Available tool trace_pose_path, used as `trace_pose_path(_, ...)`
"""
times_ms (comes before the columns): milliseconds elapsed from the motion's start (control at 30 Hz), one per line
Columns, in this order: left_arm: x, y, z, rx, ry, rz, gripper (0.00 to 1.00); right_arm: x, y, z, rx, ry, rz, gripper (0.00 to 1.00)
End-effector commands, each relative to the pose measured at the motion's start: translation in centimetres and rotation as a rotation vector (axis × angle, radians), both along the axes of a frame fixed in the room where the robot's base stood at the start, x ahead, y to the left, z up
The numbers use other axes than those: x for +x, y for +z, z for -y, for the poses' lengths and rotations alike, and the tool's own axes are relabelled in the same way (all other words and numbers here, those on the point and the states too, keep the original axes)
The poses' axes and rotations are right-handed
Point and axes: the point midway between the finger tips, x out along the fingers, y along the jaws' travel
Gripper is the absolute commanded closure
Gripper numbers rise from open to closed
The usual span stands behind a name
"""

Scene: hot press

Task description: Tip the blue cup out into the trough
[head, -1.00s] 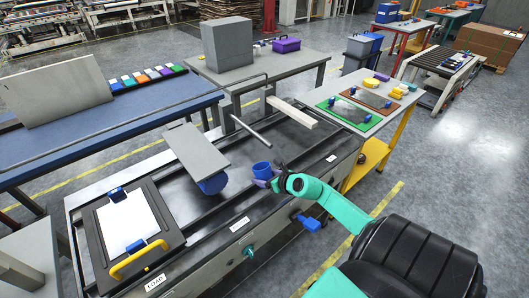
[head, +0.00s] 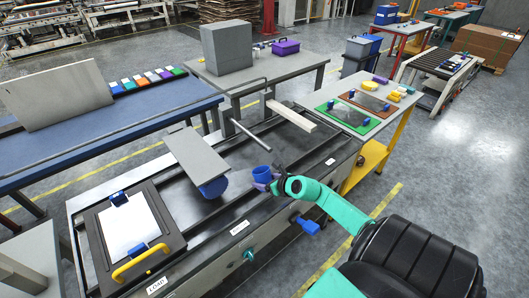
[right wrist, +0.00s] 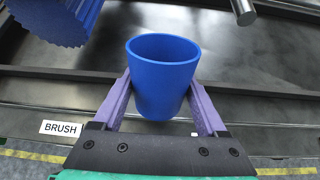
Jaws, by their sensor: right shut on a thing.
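The blue cup (head: 262,173) is held over the dark bed of the press, near its front rail. My right gripper (head: 266,183) is shut on it. In the right wrist view the cup (right wrist: 163,85) sits between the two purple fingers of the gripper (right wrist: 161,88), one on each side. It looks roughly upright with its mouth up. I see only blue wall inside; its bottom is hidden. The dark sunken bed (head: 185,211) runs under the cup; I cannot tell which part of it is the trough. My left gripper is not in view.
A blue ribbed roller (head: 214,187) under a grey plate (head: 196,152) is left of the cup. A metal rod (head: 250,134) and a pale bar (head: 291,116) lie beyond. A framed white sheet (head: 128,221) is at the left end. A BRUSH label (right wrist: 61,129) marks the front rail.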

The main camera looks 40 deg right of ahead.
Motion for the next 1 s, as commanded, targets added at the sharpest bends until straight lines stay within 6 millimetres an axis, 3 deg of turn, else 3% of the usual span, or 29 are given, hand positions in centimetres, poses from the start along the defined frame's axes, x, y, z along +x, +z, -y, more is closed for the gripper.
trace_pose_path(1000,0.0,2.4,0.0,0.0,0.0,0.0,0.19,-0.1,0.3,0.0,0.004,0.013,-0.126,0.85)
